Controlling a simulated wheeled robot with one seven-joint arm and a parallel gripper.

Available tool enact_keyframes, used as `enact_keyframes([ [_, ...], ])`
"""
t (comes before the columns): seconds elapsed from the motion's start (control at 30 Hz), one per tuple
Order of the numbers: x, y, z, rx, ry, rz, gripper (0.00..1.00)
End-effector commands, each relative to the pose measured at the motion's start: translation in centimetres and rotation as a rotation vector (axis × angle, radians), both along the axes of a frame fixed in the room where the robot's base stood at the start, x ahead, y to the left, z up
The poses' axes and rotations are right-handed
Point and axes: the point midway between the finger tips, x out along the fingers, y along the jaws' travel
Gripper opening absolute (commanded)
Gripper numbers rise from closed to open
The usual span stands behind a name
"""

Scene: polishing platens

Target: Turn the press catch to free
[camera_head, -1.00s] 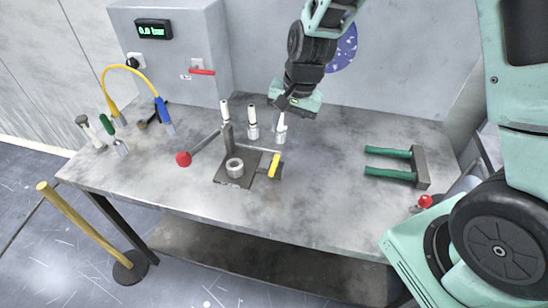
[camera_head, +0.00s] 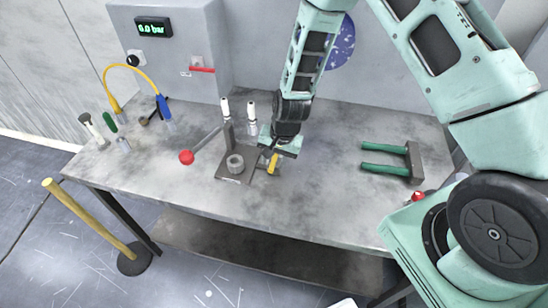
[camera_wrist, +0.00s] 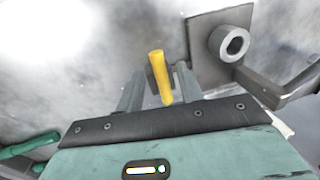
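The press catch is a short yellow handle (camera_head: 272,164) at the right side of the small dark press plate (camera_head: 231,178); it also shows in the wrist view (camera_wrist: 160,76). My gripper (camera_head: 275,156) is lowered just above and behind it. In the wrist view my gripper (camera_wrist: 159,84) has one finger on each side of the yellow handle, with gaps visible, so it is open around it. Whether a finger touches the handle cannot be told. A grey ring (camera_head: 235,163) sits on the plate, and it shows in the wrist view (camera_wrist: 229,42).
A lever with a red ball (camera_head: 186,157) reaches out left of the press. White-capped bottles (camera_head: 252,116) stand behind it. A green-handled tool (camera_head: 390,162) lies to the right on the bench (camera_head: 325,195). A box with a lit display (camera_head: 154,28) stands at the back left.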

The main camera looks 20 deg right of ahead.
Motion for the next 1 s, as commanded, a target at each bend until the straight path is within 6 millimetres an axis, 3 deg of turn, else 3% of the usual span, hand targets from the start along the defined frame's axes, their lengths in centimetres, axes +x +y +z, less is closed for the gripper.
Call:
enact_keyframes([
  [0.33,0.07,0.07,-0.29,0.0,-0.001,0.0,0.37],
  [0.47,0.07,0.06,-0.28,0.0,-0.001,0.0,0.01],
  [1.0,-0.14,-0.36,-0.49,0.001,-0.001,0.105,0.0],
])
